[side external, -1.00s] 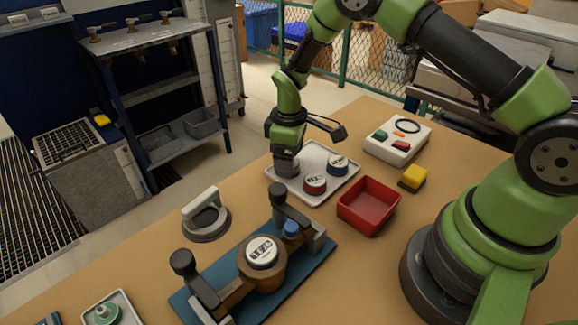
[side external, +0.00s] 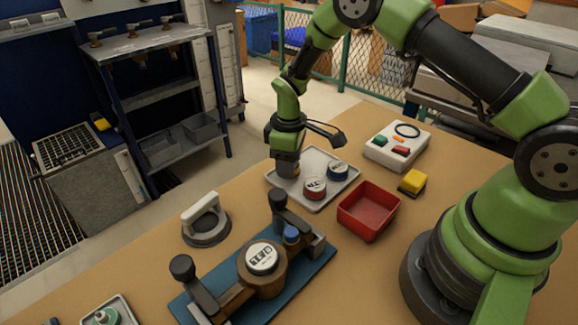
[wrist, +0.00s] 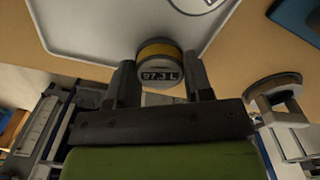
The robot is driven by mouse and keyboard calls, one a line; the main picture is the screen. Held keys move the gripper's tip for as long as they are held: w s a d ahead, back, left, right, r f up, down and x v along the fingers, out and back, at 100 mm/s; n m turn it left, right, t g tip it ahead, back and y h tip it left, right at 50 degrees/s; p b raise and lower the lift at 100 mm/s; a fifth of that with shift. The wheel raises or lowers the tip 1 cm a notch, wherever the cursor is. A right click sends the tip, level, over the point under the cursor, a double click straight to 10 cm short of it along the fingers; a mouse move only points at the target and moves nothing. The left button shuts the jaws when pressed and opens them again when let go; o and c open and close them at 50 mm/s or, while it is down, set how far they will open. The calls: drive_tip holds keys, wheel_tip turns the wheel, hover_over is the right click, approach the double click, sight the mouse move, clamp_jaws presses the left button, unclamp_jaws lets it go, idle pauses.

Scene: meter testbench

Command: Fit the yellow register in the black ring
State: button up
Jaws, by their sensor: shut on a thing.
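The yellow register (wrist: 160,60), a short round piece with a yellow band and a pale face with black digits, is between the fingers of my gripper (wrist: 160,82). My gripper (side external: 287,172) is shut on it at the left end of the pale tray (side external: 316,208); the side view mostly hides the register, and I cannot tell its height above the tray. A thin black ring (side external: 407,131) lies on a white box at the back right. A brown meter body (side external: 262,280) with a white-faced register (side external: 262,258) on it sits in a clamp fixture.
A red bin (side external: 368,210), a yellow block (side external: 412,183) and a white-handled dark round tool (side external: 206,221) stand nearby. The fixture's dark-knobbed posts (side external: 182,270) stick up.

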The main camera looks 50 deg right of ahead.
wheel_tip(320, 180, up, 7)
drive_tip(key=shift+d+r, duration=0.9)
drive_tip(key=s+d+r+m, duration=0.1)
drive_tip(key=s+d+m, duration=0.2)
drive_tip(key=d, duration=1.2)
drive_tip(key=m, duration=0.3)
hover_over(408, 132)
drive_tip(key=shift+w+f, duration=0.15)
drive_tip(key=shift+f, duration=1.2)
drive_tip(key=shift+f, duration=2.35)
drive_tip(key=o, duration=1.2)
drive_tip(key=shift+o, duration=0.2)
drive_tip(key=shift+r, duration=0.1)
